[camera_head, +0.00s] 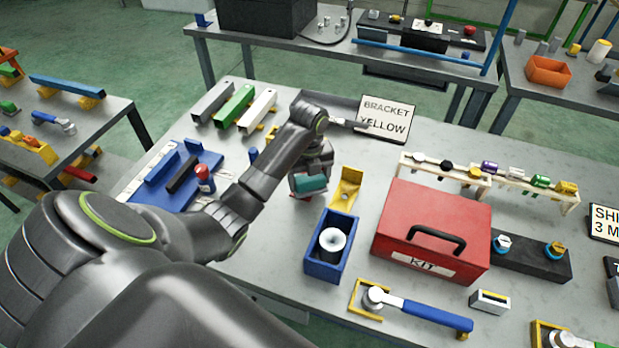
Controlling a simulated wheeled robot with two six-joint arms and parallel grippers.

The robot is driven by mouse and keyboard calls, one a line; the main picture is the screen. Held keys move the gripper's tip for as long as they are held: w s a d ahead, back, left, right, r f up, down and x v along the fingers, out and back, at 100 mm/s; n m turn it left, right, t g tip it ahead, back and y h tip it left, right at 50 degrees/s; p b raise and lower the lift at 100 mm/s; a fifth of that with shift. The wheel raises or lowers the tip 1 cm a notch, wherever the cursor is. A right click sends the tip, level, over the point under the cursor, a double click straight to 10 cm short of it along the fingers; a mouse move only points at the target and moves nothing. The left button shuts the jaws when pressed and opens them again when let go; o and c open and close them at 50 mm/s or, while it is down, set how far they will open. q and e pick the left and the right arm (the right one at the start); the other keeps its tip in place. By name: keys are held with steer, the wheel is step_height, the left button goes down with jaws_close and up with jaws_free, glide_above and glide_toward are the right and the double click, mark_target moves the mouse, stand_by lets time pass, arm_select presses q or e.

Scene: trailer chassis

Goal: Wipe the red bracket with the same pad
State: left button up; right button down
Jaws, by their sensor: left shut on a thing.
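My left gripper (311,182) is over the middle of the table, shut on a teal pad (311,184). A small bit of red (305,197) shows just under the pad; it may be the red bracket, but the gripper and pad hide most of it. I cannot tell whether the pad touches it. A yellow bracket (346,189) stands just right of the pad. My right gripper is not in view.
A blue bin (325,262) with a white roll stands in front of the yellow bracket. A red KIT box (435,225) is to the right. A blue tray (160,185) is left, partly behind my arm. A sign (384,118) reads "BRACKET YELLOW".

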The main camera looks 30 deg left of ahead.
mark_target(296, 178)
arm_select(q)
steer(key=shift+f, duration=0.15)
steer(key=shift+f+b, duration=0.45)
steer(key=shift+f, duration=0.4)
stand_by(0.3)
steer(key=shift+s+a+r+p, duration=0.1)
steer(key=shift+a+r+p, duration=0.05)
steer(key=shift+a+p, duration=0.3)
steer(key=shift+s+a+p, duration=0.15)
steer(key=shift+a+p, duration=0.1)
steer(key=shift+a, duration=0.5)
steer(key=shift+s+a+p, duration=0.15)
steer(key=shift+a+p, duration=0.1)
steer(key=shift+a, duration=0.45)
steer(key=shift+w+d+f+p, duration=0.15)
steer(key=shift+d+p, duration=0.2)
steer(key=shift+d, duration=0.45)
steer(key=shift+w+d+f+p, duration=0.1)
steer(key=shift+d+p, duration=0.2)
steer(key=shift+d, duration=0.45)
steer(key=shift+d+f, duration=0.15)
steer(key=shift+d, duration=0.3)
